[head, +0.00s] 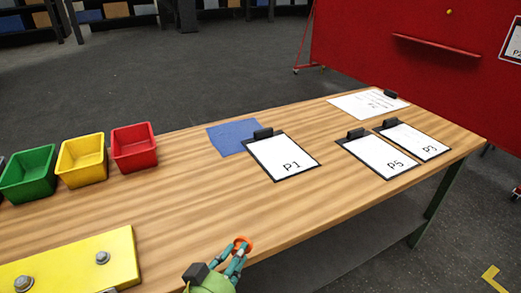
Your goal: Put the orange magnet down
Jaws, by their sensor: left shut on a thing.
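The orange magnet (244,241) is a small round orange piece near the front edge of the wooden table (330,215). My left gripper (240,252) comes in at the bottom centre, and its teal fingers are shut on the magnet. The fingers cover part of the magnet. I cannot tell whether the magnet touches the tabletop or is held just above it. My right gripper is out of view.
Green (28,188), yellow (82,174) and red (135,160) bins stand at the back left. A yellow bolted plate (75,257) lies at the front left. Clipboard P1 (284,150), a blue sheet (228,137) and several papers lie farther right. The table between is clear.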

